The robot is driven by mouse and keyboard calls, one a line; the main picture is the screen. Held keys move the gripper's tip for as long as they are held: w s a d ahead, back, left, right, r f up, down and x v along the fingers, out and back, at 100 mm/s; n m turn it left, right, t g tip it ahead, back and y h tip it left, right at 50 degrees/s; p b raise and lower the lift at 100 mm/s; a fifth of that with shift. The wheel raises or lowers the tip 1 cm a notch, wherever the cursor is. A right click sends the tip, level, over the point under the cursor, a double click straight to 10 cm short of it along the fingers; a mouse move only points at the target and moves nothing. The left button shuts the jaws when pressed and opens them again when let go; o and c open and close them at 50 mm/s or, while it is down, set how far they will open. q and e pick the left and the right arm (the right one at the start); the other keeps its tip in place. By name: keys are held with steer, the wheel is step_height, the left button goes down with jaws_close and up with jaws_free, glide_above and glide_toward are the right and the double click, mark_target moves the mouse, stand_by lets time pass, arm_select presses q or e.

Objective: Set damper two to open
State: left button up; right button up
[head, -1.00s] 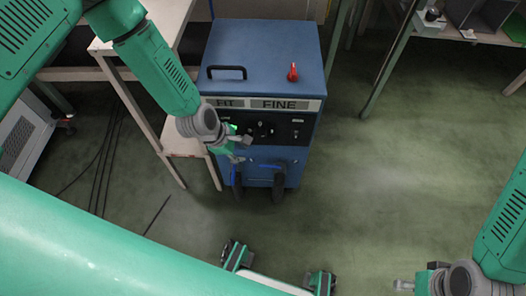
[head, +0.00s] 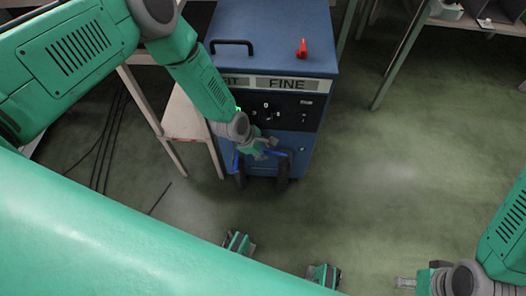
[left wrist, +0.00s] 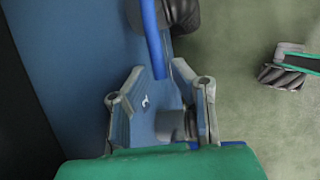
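A blue cabinet (head: 262,45) has two dark pipe-like parts low on its front, the left one (head: 240,176) and the right one (head: 282,172). A blue lever (head: 236,160) stands upright by the left one. Another blue lever (head: 280,152) lies roughly crosswise by the right one, partly hidden by my left gripper (head: 270,149). I cannot read which is damper two. In the left wrist view, my left gripper (left wrist: 163,105) has its fingers apart, with a grey round part (left wrist: 172,125) showing between them. My right gripper (head: 406,283) is at the lower right, its fingers unclear.
The cabinet has a black control panel (head: 290,112), a black handle (head: 232,43) and a red knob (head: 302,48) on top. A pale table (head: 184,115) stands close on the left. Open green floor (head: 400,170) lies to the right.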

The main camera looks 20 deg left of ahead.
arm_select(q)
jaws_close()
